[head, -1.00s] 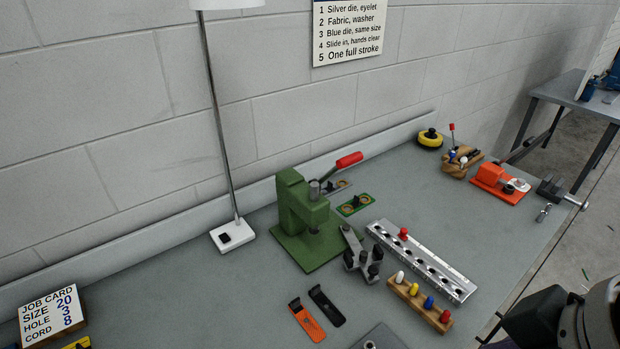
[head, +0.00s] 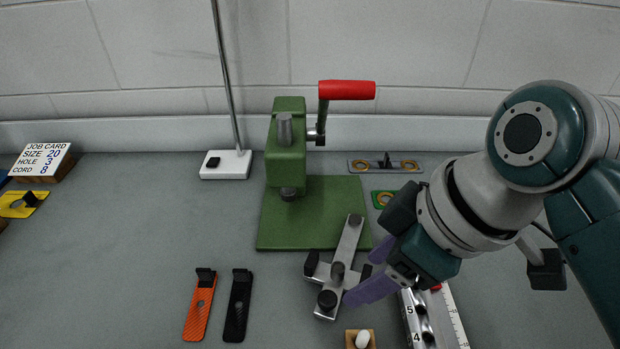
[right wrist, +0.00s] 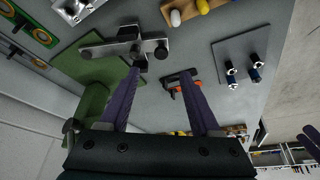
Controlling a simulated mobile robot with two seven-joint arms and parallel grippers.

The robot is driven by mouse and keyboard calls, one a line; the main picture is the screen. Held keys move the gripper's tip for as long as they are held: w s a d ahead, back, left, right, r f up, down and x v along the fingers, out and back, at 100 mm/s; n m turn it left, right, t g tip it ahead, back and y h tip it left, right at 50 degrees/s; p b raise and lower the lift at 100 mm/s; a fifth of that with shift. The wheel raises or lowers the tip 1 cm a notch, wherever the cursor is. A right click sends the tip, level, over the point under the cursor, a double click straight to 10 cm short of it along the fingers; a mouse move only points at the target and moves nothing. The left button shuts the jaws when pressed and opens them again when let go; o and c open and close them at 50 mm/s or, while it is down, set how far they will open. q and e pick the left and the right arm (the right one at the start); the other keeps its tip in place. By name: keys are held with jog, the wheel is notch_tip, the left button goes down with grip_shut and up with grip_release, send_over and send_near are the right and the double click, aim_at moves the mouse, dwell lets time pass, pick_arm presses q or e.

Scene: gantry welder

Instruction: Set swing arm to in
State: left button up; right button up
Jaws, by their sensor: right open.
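The swing arm is a grey metal bar (head: 347,245) with a crosspiece carrying dark round posts. Its far end lies over the front right of the green press base (head: 275,239), and its crosspiece sticks out in front of the base. The green press (head: 286,150) stands upright with a red-handled lever (head: 346,90). My right gripper (head: 362,272) is open, its purple fingers close to the right of the swing arm. The right wrist view shows the swing arm (right wrist: 108,48) near one fingertip of the open gripper (right wrist: 160,72); contact is unclear.
Orange (head: 200,308) and black (head: 238,307) straps lie left of the swing arm. A numbered metal rail (head: 448,318) lies partly under my right arm. A wooden peg holder (head: 352,340) is at the front. A lamp base (head: 226,165) stands behind left. The left bench is mostly clear.

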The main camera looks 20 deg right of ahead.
aim_at(329, 298)
jog(key=x, duration=0.3)
jog(key=b+x, duration=0.1)
jog(key=x, duration=0.1)
jog(key=b+x, duration=0.1)
jog(key=x, duration=0.2)
jog(key=shift+w+a+f, duration=0.1)
jog(key=shift+a+f, duration=0.1)
jog(key=shift+a, duration=0.15)
jog(key=shift+w+a+f+b, duration=0.2)
jog(key=shift+f+b, duration=0.15)
jog(key=shift+f, duration=0.3)
jog(key=shift+d, duration=0.1)
jog(key=shift+c, duration=0.2)
jog(key=c, duration=0.3)
grip_shut()
